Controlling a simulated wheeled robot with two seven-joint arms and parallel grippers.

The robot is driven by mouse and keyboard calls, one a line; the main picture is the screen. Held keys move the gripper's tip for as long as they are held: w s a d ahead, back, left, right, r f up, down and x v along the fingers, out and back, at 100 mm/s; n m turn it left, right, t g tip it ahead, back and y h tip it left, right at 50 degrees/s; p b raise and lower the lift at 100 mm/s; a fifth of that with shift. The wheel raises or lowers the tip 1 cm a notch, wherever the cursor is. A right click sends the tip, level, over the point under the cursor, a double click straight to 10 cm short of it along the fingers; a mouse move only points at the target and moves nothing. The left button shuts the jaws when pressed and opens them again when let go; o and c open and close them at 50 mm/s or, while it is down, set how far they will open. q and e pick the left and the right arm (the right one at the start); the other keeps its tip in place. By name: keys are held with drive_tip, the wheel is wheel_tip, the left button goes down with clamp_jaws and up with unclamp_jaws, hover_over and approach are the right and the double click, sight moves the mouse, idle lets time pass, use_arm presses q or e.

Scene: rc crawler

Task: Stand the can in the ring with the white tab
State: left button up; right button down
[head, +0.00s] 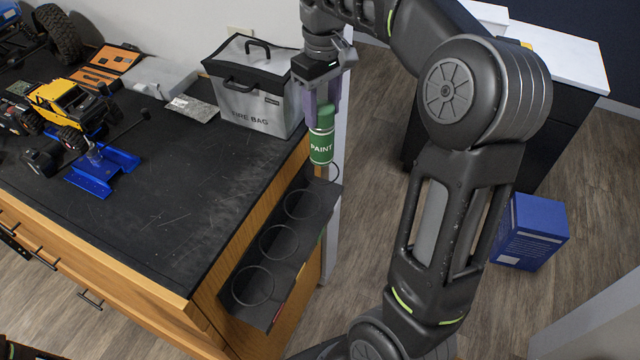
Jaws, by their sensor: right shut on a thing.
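A green can with a white "PAINT" label (321,147) hangs upright in my right gripper (320,103), which is shut on its top. The can is above the far end of a black rack (268,263) fixed to the side of the workbench. The rack has a near ring (253,286), a middle ring (280,242) and a farther ring (304,204), all empty. The can partly covers the rack's far end, where part of another ring seems to show. I cannot make out a white tab.
The black workbench top (150,210) holds a grey fire bag (255,90) close beside the can, a yellow crawler (65,100) and a blue stand (103,172). A blue box (530,232) stands on the floor at right.

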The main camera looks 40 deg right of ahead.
sight(322, 145)
wheel_tip(322, 145, down, 6)
drive_tip(key=b, duration=0.4)
drive_tip(key=shift+r, duration=0.25)
drive_tip(key=shift+f, duration=0.3)
wheel_tip(322, 145, down, 3)
drive_tip(key=shift+r+p, duration=0.1)
drive_tip(key=shift+p, duration=0.35)
drive_tip(key=shift+f, duration=0.55)
